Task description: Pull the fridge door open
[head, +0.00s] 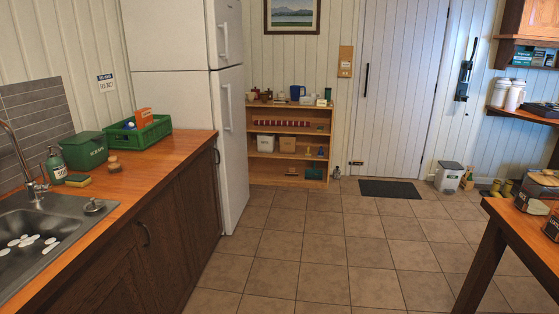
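The white fridge (177,92) stands at the back left, past the end of the wooden counter. It has a smaller upper door (228,32) and a taller lower door (231,145). Both doors look shut, and their front faces turn right toward the room. A vertical handle (223,41) is on the upper door, and a longer one (227,107) is on the lower door. The lower left part of the fridge is hidden behind the counter. Neither of my grippers shows in the head view.
The counter (183,145) with sink (60,225), green bin (85,150) and green crate (155,132) runs along the left. A wooden shelf (330,150) stands right of the fridge. A table (500,215) is at the right. The tiled floor (320,250) between is clear.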

